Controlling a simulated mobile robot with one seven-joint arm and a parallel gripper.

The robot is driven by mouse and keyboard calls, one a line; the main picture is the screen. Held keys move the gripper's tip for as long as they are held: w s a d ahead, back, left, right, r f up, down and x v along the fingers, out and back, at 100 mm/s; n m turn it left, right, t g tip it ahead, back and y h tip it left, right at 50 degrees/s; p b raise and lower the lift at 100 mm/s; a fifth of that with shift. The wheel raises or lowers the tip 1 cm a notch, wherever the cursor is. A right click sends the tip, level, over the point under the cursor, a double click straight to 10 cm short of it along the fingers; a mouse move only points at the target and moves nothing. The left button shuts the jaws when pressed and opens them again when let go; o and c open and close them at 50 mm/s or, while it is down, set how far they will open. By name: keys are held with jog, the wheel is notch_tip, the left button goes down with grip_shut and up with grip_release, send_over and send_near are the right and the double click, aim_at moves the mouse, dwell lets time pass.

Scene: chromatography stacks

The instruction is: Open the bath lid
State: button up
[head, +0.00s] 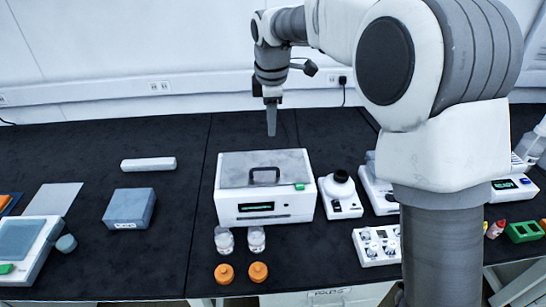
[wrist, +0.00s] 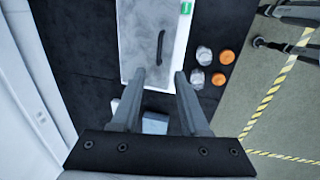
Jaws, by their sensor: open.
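The bath (head: 264,207) is a white box with a dark display on its front, standing on the black bench. Its grey lid (head: 235,172) lies closed on top, with a dark loop handle (head: 264,175) near the middle. The lid (wrist: 143,45) and handle (wrist: 160,46) also show in the wrist view, beyond the fingertips. My gripper (head: 271,122) hangs above and behind the bath, pointing down, apart from the lid. In the wrist view my gripper (wrist: 161,76) has its two fingers spread with nothing between them.
Two clear jars (head: 240,240) and two orange caps (head: 241,272) stand in front of the bath. A small mixer (head: 340,195) stands close on its right. A blue-grey box (head: 130,208) and a white bar (head: 148,164) lie to the left. The bench between is clear.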

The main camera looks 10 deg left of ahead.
aim_at(271, 169)
jog(key=w+f, duration=0.1)
jog(key=f, duration=0.4)
jog(key=w+f, duration=0.1)
jog(key=f, duration=0.5)
jog(key=w+f, duration=0.1)
jog(key=f, duration=0.4)
jog(key=shift+w+a+f+b, duration=0.15)
jog(key=shift+a+f+b, duration=0.15)
jog(key=shift+a+f, duration=0.1)
jog(key=shift+c, duration=0.2)
grip_shut()
dwell(0.4)
